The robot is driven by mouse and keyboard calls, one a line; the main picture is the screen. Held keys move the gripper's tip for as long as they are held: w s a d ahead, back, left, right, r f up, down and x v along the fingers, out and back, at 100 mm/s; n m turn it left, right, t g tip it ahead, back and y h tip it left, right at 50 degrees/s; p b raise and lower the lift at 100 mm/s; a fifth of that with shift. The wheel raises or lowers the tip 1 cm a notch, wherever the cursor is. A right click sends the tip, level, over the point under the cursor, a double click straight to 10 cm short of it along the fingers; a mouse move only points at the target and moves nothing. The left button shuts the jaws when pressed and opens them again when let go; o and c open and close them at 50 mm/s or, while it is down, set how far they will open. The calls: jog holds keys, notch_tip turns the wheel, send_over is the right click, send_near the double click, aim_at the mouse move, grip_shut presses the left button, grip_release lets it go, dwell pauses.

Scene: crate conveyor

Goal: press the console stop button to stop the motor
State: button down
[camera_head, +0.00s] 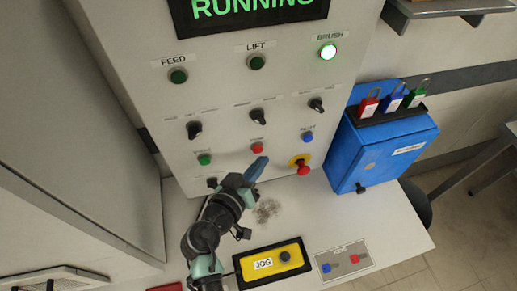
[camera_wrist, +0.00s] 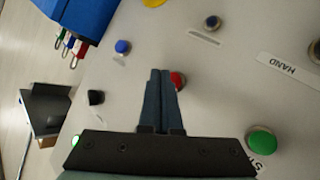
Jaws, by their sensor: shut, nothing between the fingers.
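The console panel (camera_head: 215,115) carries a small red button (camera_head: 257,148) in its lower row, with a small label above it that looks like STOP. A green button (camera_head: 204,159) is left of it and a blue button (camera_head: 308,137) right of it. My gripper (camera_head: 263,159) is shut and empty, its fingertips just below the red button. In the wrist view my gripper (camera_wrist: 160,72) has its tips right beside the red button (camera_wrist: 179,80), partly covering it; contact cannot be told. The display (camera_head: 250,10) reads RUNNING in green.
A red mushroom button on a yellow base (camera_head: 300,165) sits right of my fingertips. Selector switches (camera_head: 259,117) are above. A blue box (camera_head: 380,145) with padlocks stands at right. A yellow JOG box (camera_head: 272,262) lies on the desk. The BRUSH lamp (camera_head: 328,51) is lit.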

jog(key=shift+w+f, duration=0.1)
jog(key=shift+w, duration=0.05)
jog(key=shift+w+a+b, duration=0.15)
jog(key=shift+w+b, duration=0.1)
jog(key=shift+b, duration=0.1)
jog(key=shift+w+a+b, duration=0.15)
jog(key=shift+w+b, duration=0.2)
jog(key=shift+w, duration=0.1)
dwell(0.7)
jog(key=shift+s, duration=0.1)
jog(key=shift+s+d, duration=0.25)
jog(key=shift+s, duration=0.5)
jog(key=s, duration=0.1)
jog(key=s+d, duration=0.1)
jog(key=s, duration=0.2)
jog(key=shift+s+d, duration=0.3)
jog(key=shift+s, duration=0.1)
dwell(0.9)
